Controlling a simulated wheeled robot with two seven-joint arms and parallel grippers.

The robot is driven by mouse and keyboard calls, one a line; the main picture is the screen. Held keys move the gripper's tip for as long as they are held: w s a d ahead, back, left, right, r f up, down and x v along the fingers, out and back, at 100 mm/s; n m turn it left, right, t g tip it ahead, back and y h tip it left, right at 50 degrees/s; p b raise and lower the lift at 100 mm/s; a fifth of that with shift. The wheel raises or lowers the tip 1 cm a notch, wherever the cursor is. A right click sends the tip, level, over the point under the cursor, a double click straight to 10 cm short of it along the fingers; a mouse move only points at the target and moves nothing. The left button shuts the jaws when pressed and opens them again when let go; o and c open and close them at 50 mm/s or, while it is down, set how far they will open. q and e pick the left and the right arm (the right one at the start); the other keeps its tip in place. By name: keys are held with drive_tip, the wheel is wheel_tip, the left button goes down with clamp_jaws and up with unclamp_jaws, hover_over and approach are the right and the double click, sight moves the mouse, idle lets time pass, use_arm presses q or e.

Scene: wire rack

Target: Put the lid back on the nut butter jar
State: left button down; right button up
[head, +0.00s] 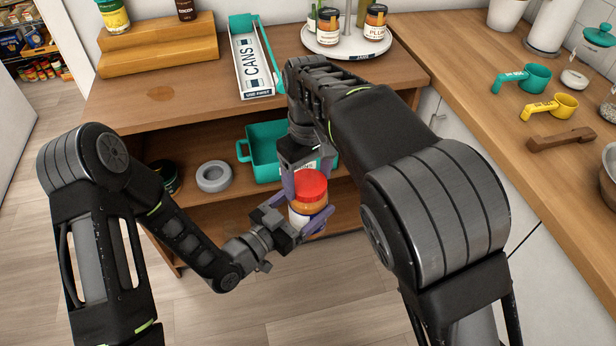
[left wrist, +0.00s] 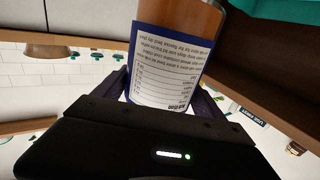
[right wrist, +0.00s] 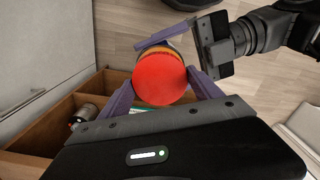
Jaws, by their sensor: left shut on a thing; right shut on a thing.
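The nut butter jar (head: 305,208) has an orange-brown body with a white and blue label. My left gripper (head: 297,216) is shut around its body, holding it in the air in front of the shelf unit. The left wrist view shows the jar's label (left wrist: 170,62) close up between the fingers. The red lid (head: 311,184) is at the jar's top, in line with it. My right gripper (head: 309,188) reaches down from above with its fingers shut on the lid. The right wrist view shows the lid's round top (right wrist: 160,78) covering the jar's mouth. I cannot tell whether it is threaded on.
Behind the jar, the wooden shelf unit (head: 140,115) holds a teal bin (head: 264,150) and a grey ring (head: 213,176). On top are a CANS tray (head: 250,70) and a turntable (head: 345,48) with jars. The right counter (head: 480,80) holds measuring cups.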

drive_tip(key=c, duration=0.5)
drive_tip(key=shift+o, duration=0.2)
drive_tip(key=o, duration=1.6)
wheel_tip(320, 180, up, 8)
drive_tip(key=shift+f, duration=0.25)
